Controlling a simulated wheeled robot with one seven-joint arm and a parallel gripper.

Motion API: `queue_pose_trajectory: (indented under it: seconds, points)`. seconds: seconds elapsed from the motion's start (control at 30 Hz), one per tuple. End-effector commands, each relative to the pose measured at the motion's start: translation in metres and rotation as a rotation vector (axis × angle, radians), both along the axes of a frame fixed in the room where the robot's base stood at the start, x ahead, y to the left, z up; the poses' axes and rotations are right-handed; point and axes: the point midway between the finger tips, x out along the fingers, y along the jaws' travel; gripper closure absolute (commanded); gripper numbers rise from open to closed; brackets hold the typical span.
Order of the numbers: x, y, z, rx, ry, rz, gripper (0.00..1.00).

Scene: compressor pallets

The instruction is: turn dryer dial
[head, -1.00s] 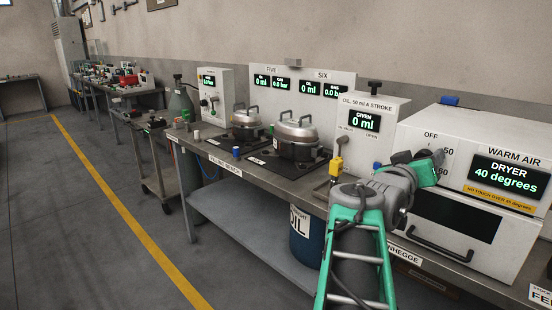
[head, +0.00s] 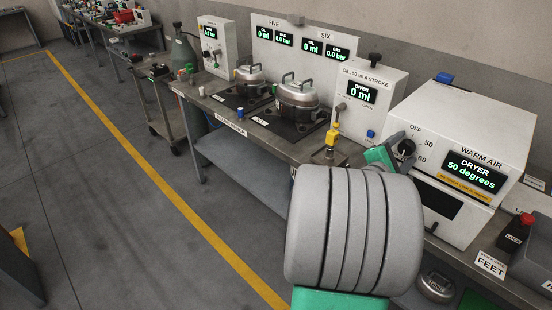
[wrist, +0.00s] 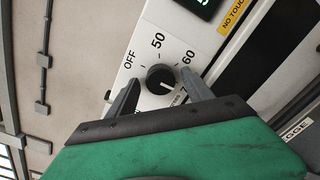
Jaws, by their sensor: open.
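The dryer (head: 470,120) is a white box at the right of the head view, its display (head: 474,172) reading 50 degrees. Its black round dial (head: 404,148) sits on the front panel beside OFF, 50 and 60 marks. The dial also shows in the wrist view (wrist: 160,78), with a pale line at its lower right. My gripper (wrist: 160,76) is open, one grey finger on each side of the dial. I cannot tell whether the fingers touch it.
The oil unit (head: 368,98) stands left of the dryer, with a yellow-topped fitting (head: 332,138) in front. Two metal pots (head: 298,102) stand farther left. A red-topped black button box (head: 517,232) is at the right. The floor left of the bench is open.

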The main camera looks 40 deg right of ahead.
Motion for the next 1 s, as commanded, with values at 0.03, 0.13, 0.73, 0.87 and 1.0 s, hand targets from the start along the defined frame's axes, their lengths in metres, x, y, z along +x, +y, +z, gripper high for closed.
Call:
queue_pose_trajectory:
  seconds: [0.03, 0.13, 0.73, 0.87, 1.0]
  points:
    - [0.0, 0.0, 0.001, -0.013, 0.101, 0.0, 0.41]
    - [-0.001, 0.0, -0.001, -0.047, 0.305, 0.0, 0.41]
    - [-0.001, 0.083, 0.001, -0.044, 0.561, 0.027, 0.41]
    - [0.025, 0.1, -0.01, 0.141, 0.26, 0.078, 0.41]
    - [0.047, 0.119, -0.019, 0.294, 0.048, 0.107, 0.41]
